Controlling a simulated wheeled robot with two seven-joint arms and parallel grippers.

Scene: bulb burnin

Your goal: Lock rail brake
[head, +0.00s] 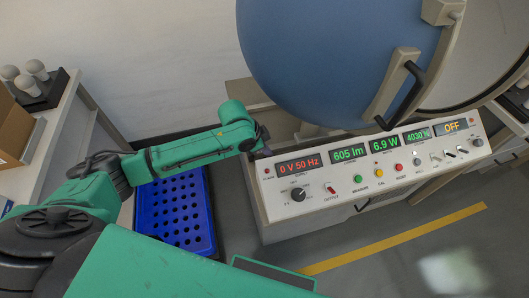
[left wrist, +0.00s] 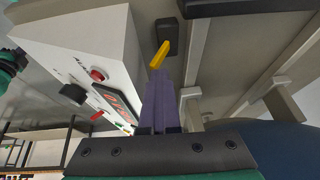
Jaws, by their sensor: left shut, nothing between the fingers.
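A yellow lever (left wrist: 160,55) sticks out from a dark block (left wrist: 167,32) on a beige rail in the left wrist view. It looks like the rail brake; I cannot make it out in the head view. My left gripper (left wrist: 157,74) has its purple fingers shut with nothing between them. My right gripper is not in view.
The control panel (head: 370,200) with lit displays, buttons and knobs stands right beside my left gripper. A big blue sphere (head: 330,60) with a black handle rises behind it. A blue perforated crate (head: 176,212) is below my left arm. Bulbs (head: 37,69) stand on the left bench.

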